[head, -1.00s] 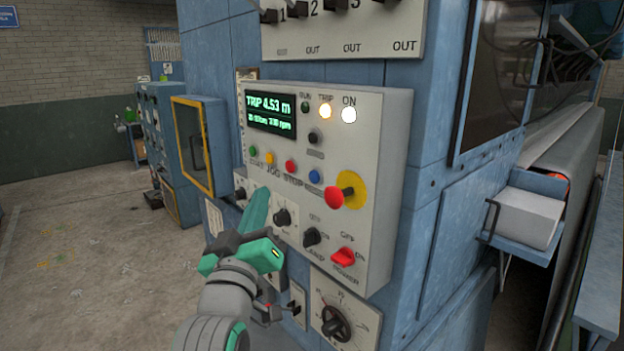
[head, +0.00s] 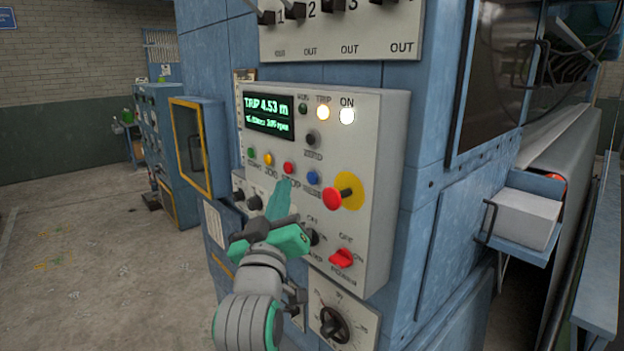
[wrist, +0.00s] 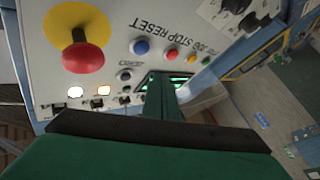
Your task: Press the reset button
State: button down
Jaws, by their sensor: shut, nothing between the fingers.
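The blue reset button (head: 312,178) is at the right end of a row of coloured buttons on the pale control panel (head: 385,150). It also shows in the wrist view (wrist: 141,47), with the RESET label printed beside it, upside down. My gripper (head: 288,187) is shut and empty. In the head view its green fingertips overlap the panel just below the red stop button (head: 288,168), left of and slightly below the blue button. In the wrist view the fingers (wrist: 158,80) lie below the button row. I cannot see contact with any button.
A large red mushroom button on a yellow disc (head: 345,192) sticks out right of the blue button. A black knob (head: 311,138) is above it and a red power switch (head: 343,259) is lower down. The display (head: 269,117) reads TRIP 4.53 m; the trip and on lamps glow.

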aim_at(313, 178)
jog(key=shift+w+d, duration=0.55)
jog(key=shift+d, duration=0.2)
jog(key=shift+w+d, duration=0.55)
jog(key=shift+d, duration=0.15)
jog(key=shift+d, duration=0.15)
dwell(1.0)
jog(key=shift+w+d, duration=0.1)
jog(key=shift+d, duration=0.1)
jog(key=shift+w+d, duration=0.35)
jog(key=shift+d, duration=0.1)
dwell(1.2)
jog(key=shift+s+a, duration=0.55)
jog(key=shift+a, duration=0.2)
